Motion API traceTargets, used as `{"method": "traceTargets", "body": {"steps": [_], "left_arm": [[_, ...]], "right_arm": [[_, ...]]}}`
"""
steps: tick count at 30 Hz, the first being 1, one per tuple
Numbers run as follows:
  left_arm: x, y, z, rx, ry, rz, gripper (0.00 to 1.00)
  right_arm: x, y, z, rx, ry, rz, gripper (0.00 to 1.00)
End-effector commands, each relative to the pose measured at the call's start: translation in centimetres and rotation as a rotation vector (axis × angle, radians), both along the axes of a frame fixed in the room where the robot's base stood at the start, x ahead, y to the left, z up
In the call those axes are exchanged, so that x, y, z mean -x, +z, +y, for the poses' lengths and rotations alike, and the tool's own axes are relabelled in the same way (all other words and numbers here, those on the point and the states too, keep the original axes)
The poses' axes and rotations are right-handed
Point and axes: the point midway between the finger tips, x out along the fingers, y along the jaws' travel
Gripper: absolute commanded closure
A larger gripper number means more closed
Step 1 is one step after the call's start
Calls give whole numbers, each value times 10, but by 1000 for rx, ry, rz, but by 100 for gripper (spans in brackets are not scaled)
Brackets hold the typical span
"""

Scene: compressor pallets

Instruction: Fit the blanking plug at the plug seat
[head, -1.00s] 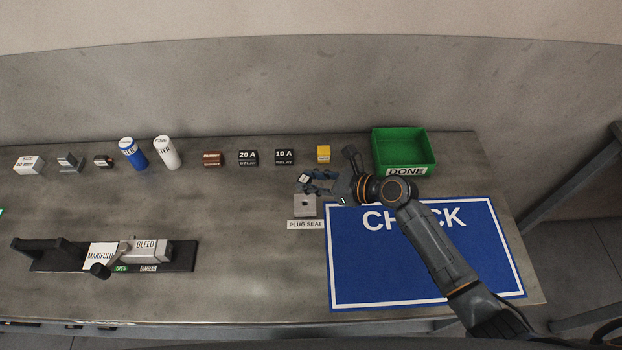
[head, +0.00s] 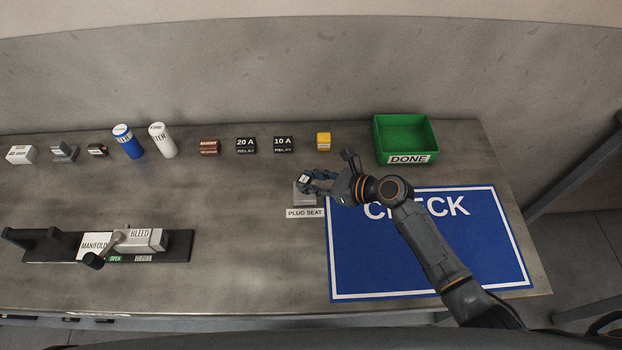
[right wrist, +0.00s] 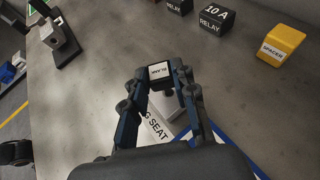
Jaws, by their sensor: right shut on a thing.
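The blanking plug, a small dark piece with a white-labelled top, is between the fingertips of my right gripper (head: 309,182). The plug also shows in the right wrist view (right wrist: 160,72), with a dark stem below its cap. The plug seat (head: 302,199) is a grey block behind its PLUG SEAT label (head: 304,213). My right gripper is shut on the plug and holds it roughly upright over the seat. The seat's hole is hidden by plug and fingers. I cannot tell whether the stem touches the block. My left gripper is out of view.
A blue CHECK mat (head: 430,250) lies under my right arm. A green DONE bin (head: 408,158) stands behind it. A yellow spacer (head: 323,142), relays and other parts line the back. A manifold fixture (head: 95,246) is at left. The middle of the bench is clear.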

Motion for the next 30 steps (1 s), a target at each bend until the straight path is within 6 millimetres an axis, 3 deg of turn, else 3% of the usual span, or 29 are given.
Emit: {"method": "traceTargets", "body": {"steps": [30], "left_arm": [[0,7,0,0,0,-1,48]], "right_arm": [[0,1,0,-1,0,0,100]]}}
